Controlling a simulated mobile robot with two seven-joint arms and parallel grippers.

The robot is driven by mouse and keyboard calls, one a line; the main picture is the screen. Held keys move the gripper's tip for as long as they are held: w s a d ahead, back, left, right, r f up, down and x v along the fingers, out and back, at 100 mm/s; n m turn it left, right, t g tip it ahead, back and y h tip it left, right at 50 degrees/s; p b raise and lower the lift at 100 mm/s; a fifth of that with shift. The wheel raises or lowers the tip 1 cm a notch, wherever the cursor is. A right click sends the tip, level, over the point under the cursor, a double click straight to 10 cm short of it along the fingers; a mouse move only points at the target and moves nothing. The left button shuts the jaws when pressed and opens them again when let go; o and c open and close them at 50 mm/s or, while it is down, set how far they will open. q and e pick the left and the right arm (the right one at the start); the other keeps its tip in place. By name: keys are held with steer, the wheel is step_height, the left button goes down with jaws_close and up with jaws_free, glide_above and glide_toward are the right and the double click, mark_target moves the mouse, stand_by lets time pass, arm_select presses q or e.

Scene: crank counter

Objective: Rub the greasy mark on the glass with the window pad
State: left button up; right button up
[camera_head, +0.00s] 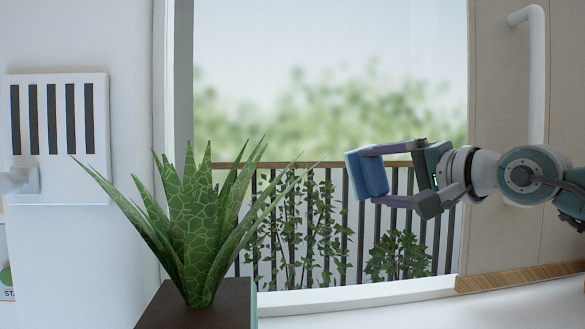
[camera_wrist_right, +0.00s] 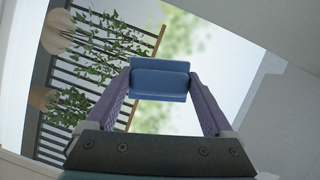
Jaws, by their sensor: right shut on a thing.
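The window pad (camera_head: 367,174) is a blue block with a lighter blue face. My right gripper (camera_head: 381,173) is shut on it and holds it up in front of the window glass (camera_head: 320,80), at the height of the railing outside. In the right wrist view the pad (camera_wrist_right: 160,79) sits between the two purple fingers of the gripper (camera_wrist_right: 161,88). I cannot tell whether the pad touches the glass. I cannot make out a greasy mark on the glass in either view. My left gripper is not in view.
A spiky green plant (camera_head: 203,235) in a dark brown planter (camera_head: 200,305) stands in front of the window's left part. A white sill (camera_head: 350,297) runs below the glass. A white vertical pipe (camera_head: 537,75) is on the right wall, and a slotted white panel (camera_head: 58,130) is at left.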

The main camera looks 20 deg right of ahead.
steer(key=shift+s+a+r+p, duration=0.1)
steer(key=shift+s+p, duration=0.45)
steer(key=shift+p, duration=0.1)
steer(key=shift+s+a+p, duration=0.2)
steer(key=shift+s+p, duration=0.2)
steer(key=shift+s, duration=0.4)
steer(key=shift+s+a+p, duration=0.15)
steer(key=shift+s+p, duration=0.3)
steer(key=shift+s, duration=0.35)
steer(key=shift+s+a+p, duration=0.2)
steer(key=shift+s+p, duration=0.2)
steer(key=shift+s, duration=0.4)
steer(key=s, duration=0.1)
steer(key=s+p, duration=0.1)
steer(key=s, duration=0.1)
steer(key=shift+a, duration=0.35)
